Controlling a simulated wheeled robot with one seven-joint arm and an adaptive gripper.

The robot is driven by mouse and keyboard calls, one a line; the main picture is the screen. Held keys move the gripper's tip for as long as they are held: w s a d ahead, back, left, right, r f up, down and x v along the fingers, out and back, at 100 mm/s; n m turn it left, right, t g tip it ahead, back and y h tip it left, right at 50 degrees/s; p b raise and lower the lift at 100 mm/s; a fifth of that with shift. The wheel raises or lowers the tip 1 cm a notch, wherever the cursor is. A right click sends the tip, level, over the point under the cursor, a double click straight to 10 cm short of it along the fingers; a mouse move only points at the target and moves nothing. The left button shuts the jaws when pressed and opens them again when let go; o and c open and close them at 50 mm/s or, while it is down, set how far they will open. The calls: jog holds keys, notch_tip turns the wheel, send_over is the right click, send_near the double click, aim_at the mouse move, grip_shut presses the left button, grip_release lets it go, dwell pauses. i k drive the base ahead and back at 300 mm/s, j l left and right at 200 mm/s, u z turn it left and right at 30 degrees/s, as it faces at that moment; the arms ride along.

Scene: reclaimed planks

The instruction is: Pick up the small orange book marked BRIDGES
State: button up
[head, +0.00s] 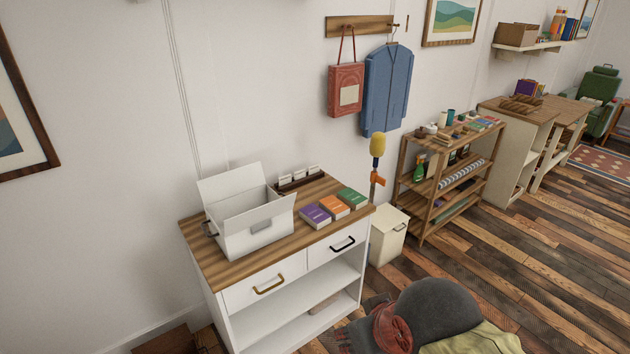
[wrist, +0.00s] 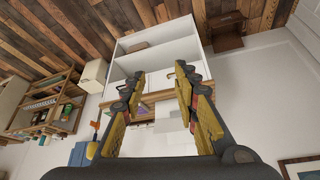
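The small orange book (head: 334,207) lies flat on the wooden top of the white cabinet (head: 236,258). It is between a purple book (head: 314,217) on its left and a green book (head: 352,198) on its right, close to the front edge. Its lettering is too small to read. My gripper (wrist: 159,82) shows in the wrist view, open and empty, with yellow and black fingers spread apart. The cabinet appears upside down beyond the fingers. I cannot make out the orange book there. My gripper is not visible in the head view.
An open white box (head: 258,231) stands left of the books, with a dark card holder (head: 300,178) behind. A cream bin (head: 388,236) stands right of the cabinet, near a wooden shelf (head: 447,180). A dark grey rounded object (head: 440,305) is at the bottom. Plank floor is open at right.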

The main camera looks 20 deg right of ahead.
aim_at(331, 205)
jog(key=i+j+z, duration=0.1)
jog(key=i+z, duration=0.2)
jog(key=i, duration=0.2)
jog(key=i+j+z, duration=0.3)
jog(key=i, duration=0.25)
jog(key=i+j+z, duration=0.3)
jog(key=i, duration=0.15)
